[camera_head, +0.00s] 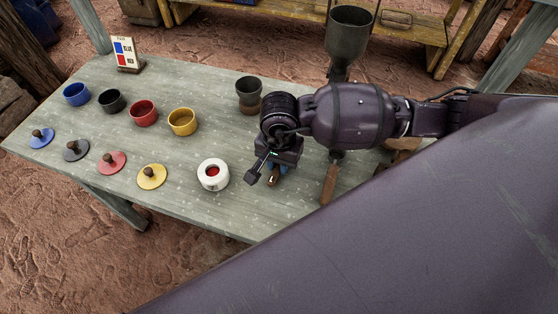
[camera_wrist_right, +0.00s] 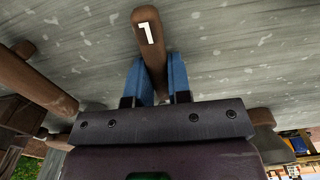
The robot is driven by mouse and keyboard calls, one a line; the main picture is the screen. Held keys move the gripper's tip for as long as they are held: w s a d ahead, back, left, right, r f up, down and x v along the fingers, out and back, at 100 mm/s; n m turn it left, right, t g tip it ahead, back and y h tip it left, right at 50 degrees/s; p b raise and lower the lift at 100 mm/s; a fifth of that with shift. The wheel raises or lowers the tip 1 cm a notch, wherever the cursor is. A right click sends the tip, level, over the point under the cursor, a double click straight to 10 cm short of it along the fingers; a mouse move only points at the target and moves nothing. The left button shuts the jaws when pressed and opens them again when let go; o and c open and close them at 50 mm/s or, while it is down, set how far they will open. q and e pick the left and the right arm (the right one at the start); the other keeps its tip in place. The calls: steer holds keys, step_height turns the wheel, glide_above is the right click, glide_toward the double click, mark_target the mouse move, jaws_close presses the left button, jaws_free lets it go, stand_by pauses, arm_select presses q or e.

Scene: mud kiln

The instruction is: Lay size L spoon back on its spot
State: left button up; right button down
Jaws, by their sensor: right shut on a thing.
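The size L spoon (camera_head: 272,181) shows only as a brown wooden handle end with a white L, at the table's front middle. In the right wrist view its handle (camera_wrist_right: 149,40) runs between two blue fingers. My right gripper (camera_head: 277,168) is shut on this handle, seen from above, with the fingers mostly hidden under the wrist. The spoon's bowl is hidden, and I cannot tell whether the spoon touches the table. No marked spot for it is visible. My left gripper is not in view.
Another wooden handle (camera_head: 328,184) lies just right of the gripper. A white pot (camera_head: 213,174) with red inside stands left of it. A dark cup (camera_head: 249,92) and a tall funnel (camera_head: 349,35) stand behind. Coloured bowls and lids, including a yellow bowl (camera_head: 183,122), fill the left.

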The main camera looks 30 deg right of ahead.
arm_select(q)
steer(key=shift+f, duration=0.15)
arm_select(e)
steer(key=shift+f, duration=0.1)
steer(key=shift+c, duration=2.1)
jaws_free()
steer(key=shift+r+p, duration=1.45)
steer(key=shift+r, duration=1.55)
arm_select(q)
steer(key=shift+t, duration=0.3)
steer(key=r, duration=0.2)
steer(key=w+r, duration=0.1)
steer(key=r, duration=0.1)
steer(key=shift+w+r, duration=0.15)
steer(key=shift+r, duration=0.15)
arm_select(e)
steer(key=shift+s, duration=0.1)
